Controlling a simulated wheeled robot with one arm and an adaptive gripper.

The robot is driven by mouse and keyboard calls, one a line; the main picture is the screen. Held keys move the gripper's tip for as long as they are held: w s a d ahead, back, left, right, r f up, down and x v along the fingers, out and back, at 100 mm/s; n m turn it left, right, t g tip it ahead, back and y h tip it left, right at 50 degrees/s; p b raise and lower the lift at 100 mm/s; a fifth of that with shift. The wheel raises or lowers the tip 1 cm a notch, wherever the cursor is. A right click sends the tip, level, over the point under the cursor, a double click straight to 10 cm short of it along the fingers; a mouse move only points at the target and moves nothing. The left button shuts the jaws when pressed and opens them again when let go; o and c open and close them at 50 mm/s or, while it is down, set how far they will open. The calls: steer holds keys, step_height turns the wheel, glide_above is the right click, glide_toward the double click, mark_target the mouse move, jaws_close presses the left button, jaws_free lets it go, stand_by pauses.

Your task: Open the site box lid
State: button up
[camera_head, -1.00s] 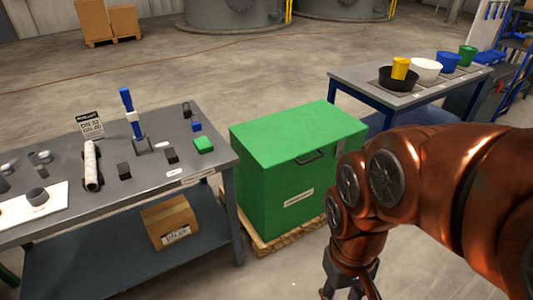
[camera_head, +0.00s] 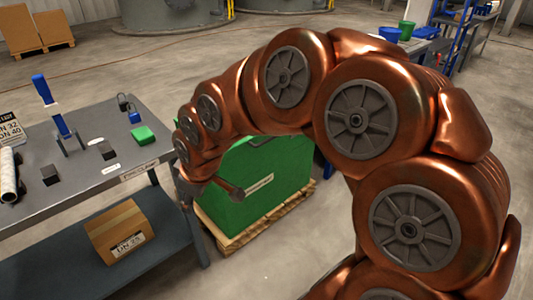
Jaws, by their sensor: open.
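The green site box (camera_head: 285,180) stands on a wooden pallet, right of the grey workbench. My gripper (camera_head: 210,190) is in front of the box's left part, near the bench's right edge. It is open and looks empty; its fingers are partly hidden, and I cannot tell whether it touches the box.
The grey workbench (camera_head: 95,185) at left holds a blue upright tool (camera_head: 50,105), a green block (camera_head: 143,135) and small dark blocks. A cardboard box (camera_head: 118,232) sits on its lower shelf. The pallet (camera_head: 232,242) sticks out below the site box. A second table with buckets is at the back right.

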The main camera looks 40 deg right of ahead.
mark_target(268, 141)
steer(key=w+d+f+n+t+b, duration=0.2)
steer(key=w+d+f+t+b, duration=0.25)
steer(key=w+d+b, duration=0.4)
steer(key=w+d+f+n+t+b, duration=0.2)
steer(key=w+d+f+t+b, duration=0.3)
steer(key=w+d, duration=0.65)
steer(key=d+f+n+t+h+b, duration=0.1)
steer(key=d+f+h+b, duration=0.3)
steer(key=d, duration=0.4)
steer(key=s+d+f+n+t+h+b, duration=0.1)
steer(key=d+f+t+h+b, duration=0.1)
steer(key=d+f+b, duration=0.55)
steer(key=d+f+t+h+b, duration=0.1)
steer(key=d+f+h+b, duration=0.15)
steer(key=d, duration=0.75)
steer(key=shift+n, duration=0.3)
steer(key=shift+r+b+x, duration=0.2)
steer(key=shift+b+x, duration=0.2)
steer(key=shift+x, duration=0.9)
steer(key=shift+r+b+x, duration=0.2)
steer(key=shift+b+x, duration=0.2)
steer(key=shift+x, duration=0.9)
steer(key=shift+r+b+x, duration=0.15)
steer(key=shift+b+x, duration=0.25)
steer(key=shift+x, duration=0.9)
steer(key=shift+s, duration=0.1)
steer(key=shift+c, duration=0.3)
